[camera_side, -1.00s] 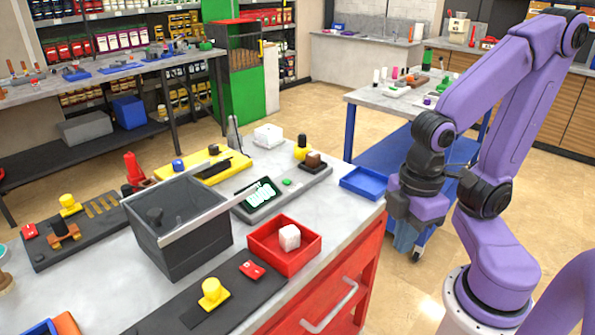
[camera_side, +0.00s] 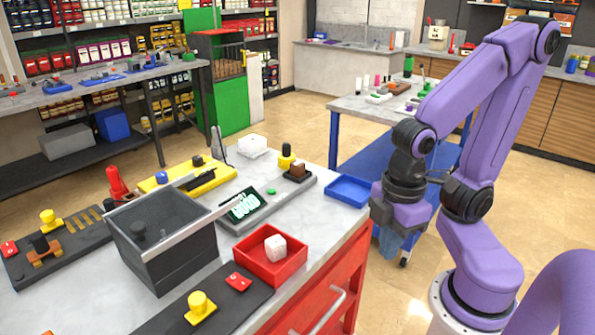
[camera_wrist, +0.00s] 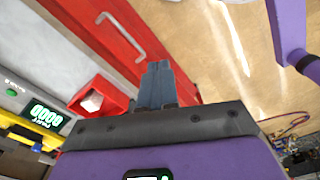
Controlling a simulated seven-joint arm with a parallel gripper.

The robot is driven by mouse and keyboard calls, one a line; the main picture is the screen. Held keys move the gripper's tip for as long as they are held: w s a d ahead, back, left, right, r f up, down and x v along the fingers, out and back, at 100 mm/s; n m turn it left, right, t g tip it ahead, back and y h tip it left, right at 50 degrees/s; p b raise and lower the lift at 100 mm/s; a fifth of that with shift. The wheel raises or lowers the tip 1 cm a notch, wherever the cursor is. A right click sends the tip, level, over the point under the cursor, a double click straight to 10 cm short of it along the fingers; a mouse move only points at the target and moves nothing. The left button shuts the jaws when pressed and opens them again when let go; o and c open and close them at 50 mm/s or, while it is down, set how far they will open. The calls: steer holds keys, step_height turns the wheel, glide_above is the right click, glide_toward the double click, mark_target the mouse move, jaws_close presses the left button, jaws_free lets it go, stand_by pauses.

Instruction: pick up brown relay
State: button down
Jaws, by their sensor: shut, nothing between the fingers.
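A small brown block (camera_side: 298,168), which looks like the brown relay, sits at the far right end of a grey board carrying a digital display (camera_side: 245,205). The brown block does not show in the wrist view.
A blue tray (camera_side: 349,190) lies at the bench's right edge, between block and gripper. A red tray (camera_side: 252,271) holds a white cube (camera_side: 275,247). A tall grey bin (camera_side: 180,262) stands left of it. Another brown part (camera_side: 43,252) sits on the left board.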

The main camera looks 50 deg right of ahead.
steer(key=c, duration=0.5)
jaws_free()
steer(key=shift+w, duration=0.1)
steer(key=w+n+t+h, duration=0.1)
steer(key=w+n+h, duration=0.35)
steer(key=w, duration=1.85)
steer(key=g+h, duration=0.1)
steer(key=h, duration=0.9)
glide_toward(295, 164)
steer(key=shift+n+y, duration=0.35)
steer(key=shift+n, duration=0.1)
steer(key=x, duration=1.1)
steer(key=shift+d+r, duration=0.2)
steer(key=shift+d, duration=0.05)
